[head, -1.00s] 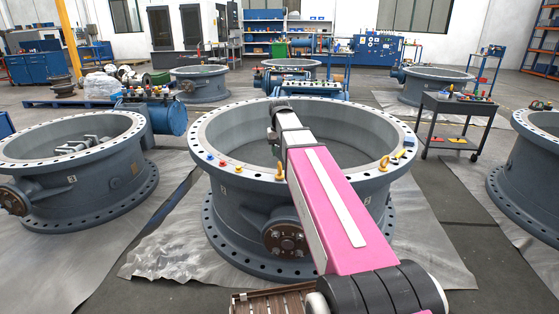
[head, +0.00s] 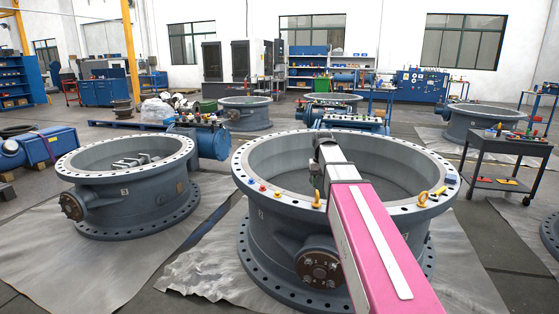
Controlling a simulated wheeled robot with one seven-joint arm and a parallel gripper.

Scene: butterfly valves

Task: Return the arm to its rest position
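My pink arm (head: 372,245) reaches up from the bottom right of the head view towards the large grey valve body (head: 285,228) in front of me. My gripper (head: 318,155) is at the arm's far end, small and dark, above the near part of the valve's ring opening. Its fingers are too small and too hidden by the arm to tell whether they are open or shut. Nothing is clearly seen held in it.
Yellow eyebolts (head: 434,195) and small coloured parts (head: 263,188) sit on the valve's flange. Another grey valve (head: 125,190) stands at left. A black cart (head: 508,150) with tools stands at right. Grey sheeting (head: 205,265) covers the floor around the valves.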

